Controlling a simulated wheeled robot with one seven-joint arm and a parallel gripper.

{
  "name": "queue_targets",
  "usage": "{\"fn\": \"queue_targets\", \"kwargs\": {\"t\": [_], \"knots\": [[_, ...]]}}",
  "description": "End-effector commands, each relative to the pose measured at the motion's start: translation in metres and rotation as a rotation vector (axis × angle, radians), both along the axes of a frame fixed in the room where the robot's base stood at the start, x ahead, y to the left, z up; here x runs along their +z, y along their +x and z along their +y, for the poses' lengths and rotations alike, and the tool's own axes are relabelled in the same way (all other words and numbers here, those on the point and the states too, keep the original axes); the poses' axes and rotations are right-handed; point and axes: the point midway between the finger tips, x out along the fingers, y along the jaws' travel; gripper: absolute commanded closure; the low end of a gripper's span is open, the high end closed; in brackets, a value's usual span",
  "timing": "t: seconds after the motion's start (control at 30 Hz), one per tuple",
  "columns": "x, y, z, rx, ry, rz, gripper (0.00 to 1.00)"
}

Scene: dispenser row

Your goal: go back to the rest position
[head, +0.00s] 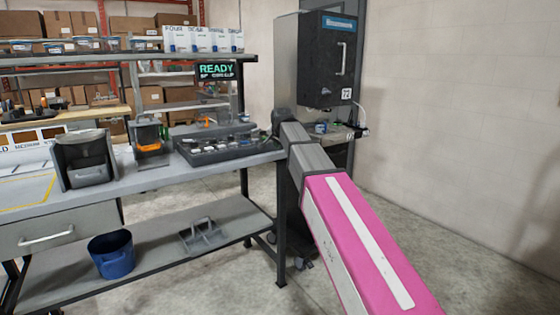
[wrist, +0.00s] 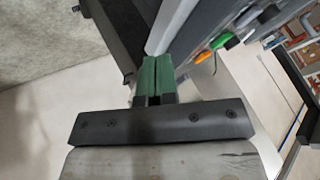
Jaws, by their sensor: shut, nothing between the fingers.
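My gripper shows in the wrist view (wrist: 153,72) with its two green fingers side by side and touching. Nothing is visible between them. Behind the fingers is the dark crossbar of the gripper. In the head view my pink and grey arm reaches from the lower right towards the right end of the workbench (head: 145,179). Its far end is beside the bench end, in front of the dark cabinet machine's stand, and the fingers cannot be made out there. In the wrist view, grey and dark surfaces lie close beyond the fingertips; whether they touch cannot be told.
A dark tray of small parts (head: 225,152), an orange-fronted dispenser (head: 148,147) and a dark bin (head: 84,158) stand on the bench. A cabinet machine (head: 327,60) stands behind my arm. A blue bucket (head: 111,258) and grey caddy (head: 202,237) sit below. Floor at right is clear.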

Motion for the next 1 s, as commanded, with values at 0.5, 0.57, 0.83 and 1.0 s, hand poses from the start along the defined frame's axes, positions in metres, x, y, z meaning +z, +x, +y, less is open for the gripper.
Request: {"fn": "queue_targets", "kwargs": {"t": [0.5,0.57,0.83,1.0], "knots": [[-0.185,-0.086,-0.087,0.147,-0.177,0.235,1.0],[-0.208,-0.102,-0.098,0.173,-0.197,0.271,1.0],[-0.302,-0.183,-0.146,0.299,-0.263,0.431,1.0],[-0.35,-0.24,-0.171,0.386,-0.284,0.526,1.0]]}}
